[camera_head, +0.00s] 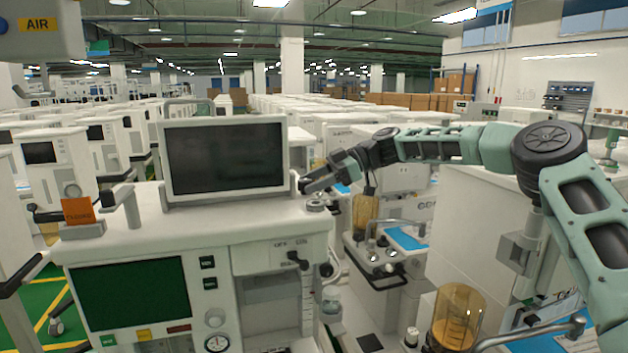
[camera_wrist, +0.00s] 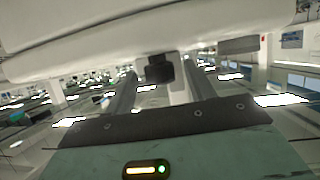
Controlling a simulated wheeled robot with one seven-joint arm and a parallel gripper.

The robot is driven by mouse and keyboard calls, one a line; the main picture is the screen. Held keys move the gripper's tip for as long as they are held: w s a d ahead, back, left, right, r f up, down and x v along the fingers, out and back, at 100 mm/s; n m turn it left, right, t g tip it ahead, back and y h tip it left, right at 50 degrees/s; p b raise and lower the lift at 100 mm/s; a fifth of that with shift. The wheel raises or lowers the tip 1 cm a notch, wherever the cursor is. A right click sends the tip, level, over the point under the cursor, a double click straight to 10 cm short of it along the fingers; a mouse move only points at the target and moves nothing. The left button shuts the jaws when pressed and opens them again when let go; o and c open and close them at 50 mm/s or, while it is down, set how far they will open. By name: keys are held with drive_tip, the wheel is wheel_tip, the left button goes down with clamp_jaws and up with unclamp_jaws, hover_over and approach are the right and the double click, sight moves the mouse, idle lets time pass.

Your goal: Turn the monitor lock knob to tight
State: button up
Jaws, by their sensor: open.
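The monitor (camera_head: 225,158), with a dark screen and pale frame, stands on top of the front anaesthesia cart (camera_head: 190,225). My gripper (camera_head: 305,184) is at the monitor's lower right edge, reaching in from the right. In the wrist view my gripper (camera_wrist: 162,90) is open, its two fingers apart. A small dark block (camera_wrist: 160,68), which looks like the lock knob, shows between the fingers below a large white surface. I cannot tell whether the fingers touch it. In the head view the knob is not clearly visible, and its setting cannot be read.
A small round grey cap (camera_head: 316,205) is on the cart top just below my gripper. An orange block (camera_head: 78,210) is at the cart's left end. Other carts (camera_head: 385,260) stand close on the right, and many more fill the hall behind.

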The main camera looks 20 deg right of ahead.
drive_tip(key=c, duration=1)
drive_tip(key=shift+f+b, duration=0.2)
drive_tip(key=shift+b, duration=0.75)
drive_tip(key=m+t+b, duration=0.1)
drive_tip(key=b, duration=0.2)
drive_tip(key=shift+s+f, duration=0.15)
drive_tip(key=shift+f, duration=0.05)
drive_tip(key=shift+o, duration=0.2)
drive_tip(key=m+t+b, duration=0.1)
drive_tip(key=b, duration=0.2)
drive_tip(key=shift+h, duration=0.3)
drive_tip(key=m+t+b, duration=0.1)
drive_tip(key=b, duration=0.2)
drive_tip(key=m+t+h+b, duration=0.1)
drive_tip(key=t+b, duration=0.1)
drive_tip(key=b, duration=0.2)
drive_tip(key=shift+s+a+r+m, duration=0.1)
drive_tip(key=shift+s+a+m, duration=0.1)
drive_tip(key=shift+s+m, duration=0.15)
drive_tip(key=b, duration=0.1)
drive_tip(key=m+t+b, duration=0.1)
drive_tip(key=b, duration=0.1)
drive_tip(key=shift+r+t+h, duration=0.25)
drive_tip(key=shift+t+h, duration=0.05)
drive_tip(key=shift+r+m, duration=0.1)
drive_tip(key=shift+m, duration=0.25)
